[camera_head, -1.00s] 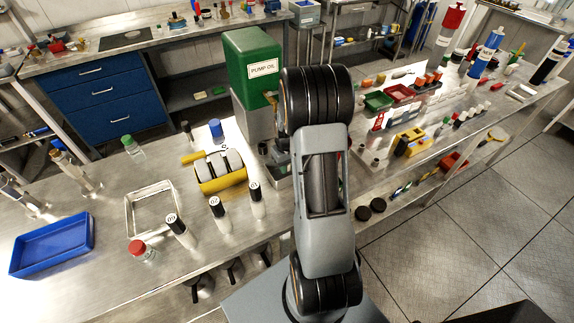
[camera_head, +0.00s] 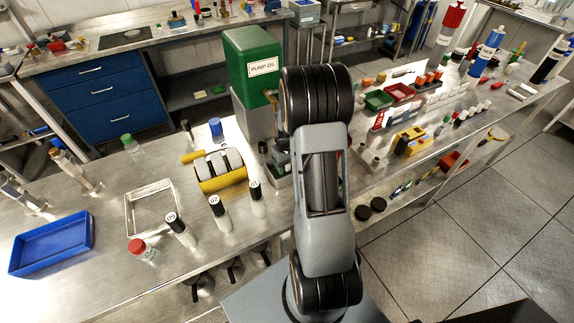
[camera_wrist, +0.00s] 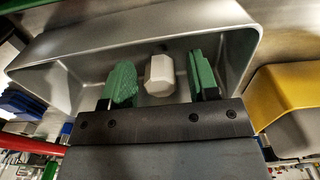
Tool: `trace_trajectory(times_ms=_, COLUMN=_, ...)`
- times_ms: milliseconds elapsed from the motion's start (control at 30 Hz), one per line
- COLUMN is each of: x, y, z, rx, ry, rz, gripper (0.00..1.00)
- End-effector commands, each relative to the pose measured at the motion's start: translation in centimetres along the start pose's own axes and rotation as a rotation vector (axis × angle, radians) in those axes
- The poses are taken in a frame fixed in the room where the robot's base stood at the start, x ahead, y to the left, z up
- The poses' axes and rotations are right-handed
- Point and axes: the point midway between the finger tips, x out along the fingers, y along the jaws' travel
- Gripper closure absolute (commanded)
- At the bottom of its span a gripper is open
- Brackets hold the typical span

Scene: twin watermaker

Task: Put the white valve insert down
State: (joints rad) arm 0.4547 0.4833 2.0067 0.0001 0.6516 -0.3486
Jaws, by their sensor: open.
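The white valve insert (camera_wrist: 159,75) shows in the wrist view as a small white faceted block. It lies in a grey metal tray (camera_wrist: 75,45), between the two green fingertips of my gripper (camera_wrist: 160,82). My gripper is open, with a visible gap between the insert and each finger. I cannot tell from this angle whether the insert rests fully on the tray floor. In the head view my arm hides the gripper and the insert.
A yellow and grey object (camera_wrist: 287,95) stands close to the tray's right in the wrist view. In the head view, a green pump oil container (camera_head: 250,75), a yellow rack (camera_head: 222,180), several numbered bottles (camera_head: 217,212) and a blue tray (camera_head: 52,243) stand on the bench.

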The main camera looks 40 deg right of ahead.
Motion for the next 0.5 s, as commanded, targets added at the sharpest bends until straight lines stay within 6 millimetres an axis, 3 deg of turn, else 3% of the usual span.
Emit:
trace_trajectory(times_ms=167, x=-1.9, y=0.1, z=-0.1, rx=0.000, ry=0.005, rz=0.002, gripper=0.45)
trace_trajectory(times_ms=500, x=-8.4, y=0.1, z=-0.1, rx=0.000, ry=0.005, rz=0.002, gripper=0.45)
